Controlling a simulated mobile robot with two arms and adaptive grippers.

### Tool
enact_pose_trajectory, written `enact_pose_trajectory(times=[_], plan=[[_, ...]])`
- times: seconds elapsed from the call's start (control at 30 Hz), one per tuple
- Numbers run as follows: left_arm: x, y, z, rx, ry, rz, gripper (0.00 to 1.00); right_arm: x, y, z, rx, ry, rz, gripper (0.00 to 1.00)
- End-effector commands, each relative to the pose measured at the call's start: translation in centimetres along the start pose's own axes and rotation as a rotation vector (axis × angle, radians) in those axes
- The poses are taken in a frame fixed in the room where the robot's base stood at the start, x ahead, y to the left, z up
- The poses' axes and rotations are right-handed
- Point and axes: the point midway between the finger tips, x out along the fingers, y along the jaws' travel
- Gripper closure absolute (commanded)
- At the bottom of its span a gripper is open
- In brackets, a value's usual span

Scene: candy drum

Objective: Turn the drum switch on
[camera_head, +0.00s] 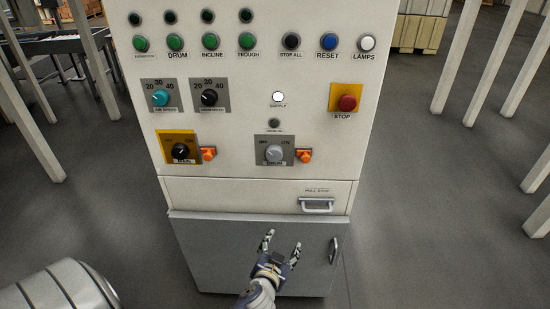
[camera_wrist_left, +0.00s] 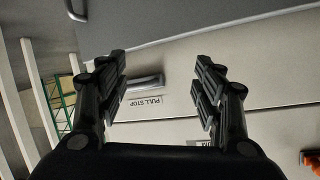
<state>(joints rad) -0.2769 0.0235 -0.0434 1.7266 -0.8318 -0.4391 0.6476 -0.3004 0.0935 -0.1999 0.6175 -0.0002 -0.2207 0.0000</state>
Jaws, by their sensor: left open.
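The drum switch (camera_head: 274,153) is a grey round knob on a grey plate, low on the white control panel in the head view. Its plate has OFF at left and ON at right; the knob's pointer is too small to read. An orange block (camera_head: 304,155) sits beside the plate. My left gripper (camera_head: 282,242) is open and empty, below the drum switch and in front of the lower cabinet door. In the left wrist view the fingers (camera_wrist_left: 162,78) stand apart with the drawer front behind them. The knob is hidden there. My right gripper is not in view.
A drawer handle (camera_head: 317,204) sticks out below the switch, and a door handle (camera_head: 334,250) is lower right. Left of the drum switch are another orange block (camera_head: 208,153) and a black main knob (camera_head: 181,151). A red stop button (camera_head: 347,103) is up right.

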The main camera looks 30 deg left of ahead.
Motion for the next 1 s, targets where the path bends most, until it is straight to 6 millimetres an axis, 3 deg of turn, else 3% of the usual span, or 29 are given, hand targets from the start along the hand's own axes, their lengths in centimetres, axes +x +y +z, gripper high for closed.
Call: enact_pose_trajectory(times=[0.03, 0.1, 0.2, 0.3, 0.4, 0.53, 1.0], plan=[[-0.7, -1.9, -4.1, -0.023, 0.07, -0.046, 0.39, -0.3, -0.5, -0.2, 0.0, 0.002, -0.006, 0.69], [-1.9, -4.2, -8.6, -0.051, 0.155, -0.103, 0.39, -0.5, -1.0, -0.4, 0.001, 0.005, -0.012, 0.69], [-3.8, -7.0, -13.5, -0.085, 0.252, -0.17, 0.39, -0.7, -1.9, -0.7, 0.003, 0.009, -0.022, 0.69], [-5.3, -8.9, -16.5, -0.108, 0.315, -0.215, 0.39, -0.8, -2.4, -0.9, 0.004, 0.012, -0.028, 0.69], [-6.0, -9.8, -18.0, -0.12, 0.347, -0.237, 0.39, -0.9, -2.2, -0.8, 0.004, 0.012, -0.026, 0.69], [-5.6, -10.3, -18.8, -0.122, 0.357, -0.242, 0.39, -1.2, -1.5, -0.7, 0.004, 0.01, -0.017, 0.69], [1.4, -12.3, -21.3, -0.12, 0.355, -0.242, 0.39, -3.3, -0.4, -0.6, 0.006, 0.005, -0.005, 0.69]])
